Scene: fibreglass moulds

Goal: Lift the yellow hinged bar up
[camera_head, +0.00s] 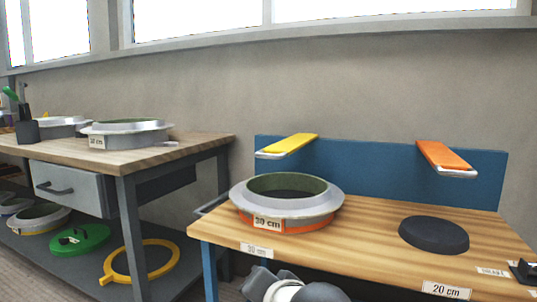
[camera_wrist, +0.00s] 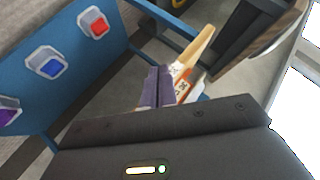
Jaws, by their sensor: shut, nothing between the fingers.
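The yellow hinged bar (camera_head: 290,144) sits at the top left of a blue back panel (camera_head: 350,165) in the head view. It juts out from the panel, roughly level, with a pale rim at its free end. I cannot make it out in the wrist view. My gripper (camera_wrist: 160,70) is shut and empty in the wrist view. Its dark fingers point toward the floor and a wooden edge. The gripper itself does not show in the head view; only a grey and white arm part of mine shows low at the front, below and apart from the bar.
An orange bar (camera_head: 445,157) juts out at the panel's right. On the wooden bench (camera_head: 365,240) stand a grey ring mould (camera_head: 325,204) and a dark disc (camera_head: 433,233). A second workbench (camera_head: 180,150) is at left. Red (camera_wrist: 93,24) and blue (camera_wrist: 49,66) buttons show in the wrist view.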

